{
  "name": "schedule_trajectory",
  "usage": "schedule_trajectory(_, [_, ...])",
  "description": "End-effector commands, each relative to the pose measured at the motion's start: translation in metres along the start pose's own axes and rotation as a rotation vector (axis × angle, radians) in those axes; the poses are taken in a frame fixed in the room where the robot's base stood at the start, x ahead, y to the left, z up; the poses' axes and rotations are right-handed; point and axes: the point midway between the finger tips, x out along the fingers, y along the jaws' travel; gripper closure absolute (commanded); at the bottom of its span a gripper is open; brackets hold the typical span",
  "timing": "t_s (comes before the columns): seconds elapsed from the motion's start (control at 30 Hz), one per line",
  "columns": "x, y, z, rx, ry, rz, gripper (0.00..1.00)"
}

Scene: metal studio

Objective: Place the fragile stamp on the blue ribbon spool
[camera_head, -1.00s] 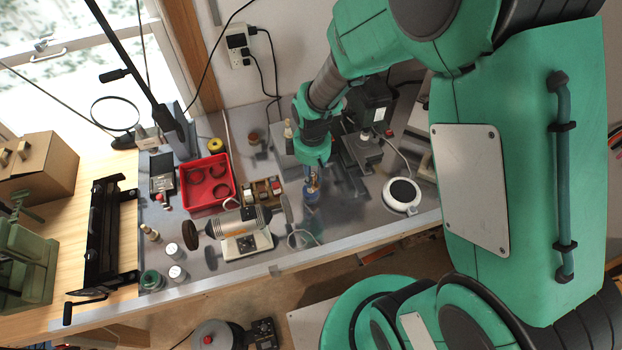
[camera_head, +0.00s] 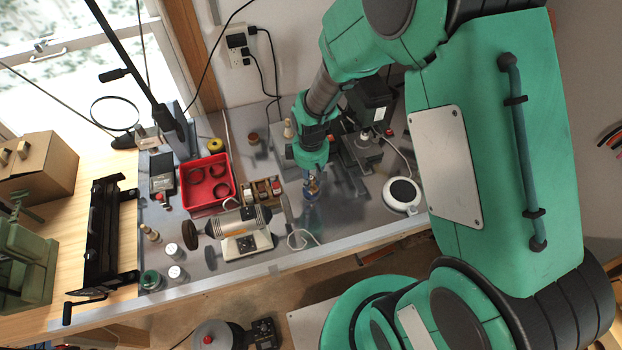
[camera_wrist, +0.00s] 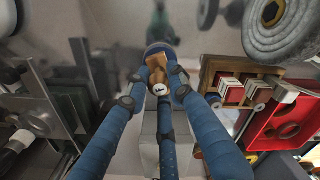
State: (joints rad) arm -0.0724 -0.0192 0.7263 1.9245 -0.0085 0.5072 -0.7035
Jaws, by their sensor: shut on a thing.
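My gripper (camera_wrist: 155,97) has blue fingers with dark tips. In the wrist view they are shut around a small brown, brass-like piece with a white round end, which I take for the stamp (camera_wrist: 158,76). I cannot tell whether the two touch. In the head view my gripper (camera_head: 311,187) points down over the grey metal bench top, right of the bench grinder. The stamp is small there, and the spool cannot be made out clearly.
A red bin (camera_head: 207,183) is further left. A round white-topped device (camera_head: 402,194) stands to the right.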

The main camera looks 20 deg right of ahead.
Motion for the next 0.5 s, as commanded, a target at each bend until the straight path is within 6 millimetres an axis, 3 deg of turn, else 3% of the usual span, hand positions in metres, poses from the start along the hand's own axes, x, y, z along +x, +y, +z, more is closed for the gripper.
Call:
schedule_trajectory(0.33, [0.0033,-0.0001,0.0001,0.000,0.000,0.000,1.00])
schedule_trajectory(0.37, [0.0034,-0.0001,0.0001,0.000,0.000,0.000,0.76])
schedule_trajectory(0.43, [0.0028,-0.0001,0.0001,0.000,0.000,0.000,0.62])
schedule_trajectory(0.5, [0.0027,-0.0001,0.0001,0.000,0.000,0.000,0.59])
